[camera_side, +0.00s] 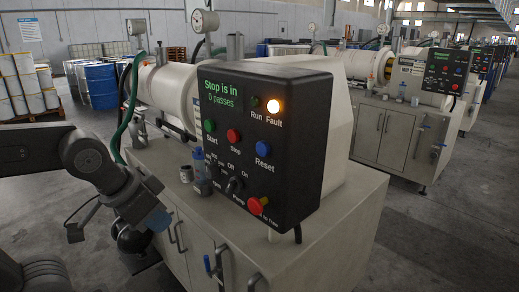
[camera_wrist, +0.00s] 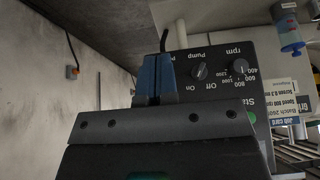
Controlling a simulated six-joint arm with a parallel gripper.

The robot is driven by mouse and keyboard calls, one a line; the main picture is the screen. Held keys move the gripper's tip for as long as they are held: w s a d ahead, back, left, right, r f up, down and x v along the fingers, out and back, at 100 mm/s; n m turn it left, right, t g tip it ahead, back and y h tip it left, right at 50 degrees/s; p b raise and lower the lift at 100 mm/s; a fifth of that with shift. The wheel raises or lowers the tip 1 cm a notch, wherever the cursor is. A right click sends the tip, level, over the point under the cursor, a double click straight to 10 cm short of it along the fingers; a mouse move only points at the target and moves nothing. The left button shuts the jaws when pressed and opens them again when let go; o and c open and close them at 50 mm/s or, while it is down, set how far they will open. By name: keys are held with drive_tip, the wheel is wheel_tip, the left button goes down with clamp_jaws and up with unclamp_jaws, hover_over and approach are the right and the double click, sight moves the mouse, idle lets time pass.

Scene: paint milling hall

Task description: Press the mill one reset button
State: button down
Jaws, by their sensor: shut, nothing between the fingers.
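The mill's black control panel (camera_side: 225,110) faces left in the side view. Its blue Reset button (camera_side: 263,148) sits on the right half, below the lit orange Fault lamp (camera_side: 273,106). The screen (camera_side: 223,89) reads "Stop is in, 0 passes". In the wrist view the panel (camera_wrist: 240,90) is upside down. My gripper (camera_wrist: 155,78) is shut and empty there, its dark blue fingers over the panel's left edge. No Reset button shows in that view.
The panel also has a green Start button (camera_side: 209,125), a red Stop button (camera_side: 233,135), knobs (camera_side: 235,186) and a red mushroom button (camera_side: 257,205). Bottles (camera_side: 199,165) stand left of the panel on the cabinet (camera_side: 300,245). A similar mill (camera_side: 405,90) stands behind to the right.

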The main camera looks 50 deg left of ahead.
sight(263, 149)
idle(0.5)
drive_tip(key=w+d+r+m+t+h, duration=0.1)
drive_tip(key=w+r+m+t, duration=0.2)
drive_tip(key=w+r+m, duration=0.4)
drive_tip(key=w+m, duration=0.1)
drive_tip(key=w, duration=0.2)
drive_tip(key=shift+d+m, duration=0.3)
drive_tip(key=w, duration=0.8)
drive_tip(key=shift+w, duration=0.35)
drive_tip(key=shift+w, duration=0.1)
idle(1.6)
drive_tip(key=shift+w, duration=0.3)
drive_tip(key=shift+w, duration=0.45)
idle(0.7)
idle(0.3)
drive_tip(key=shift+s, duration=0.9)
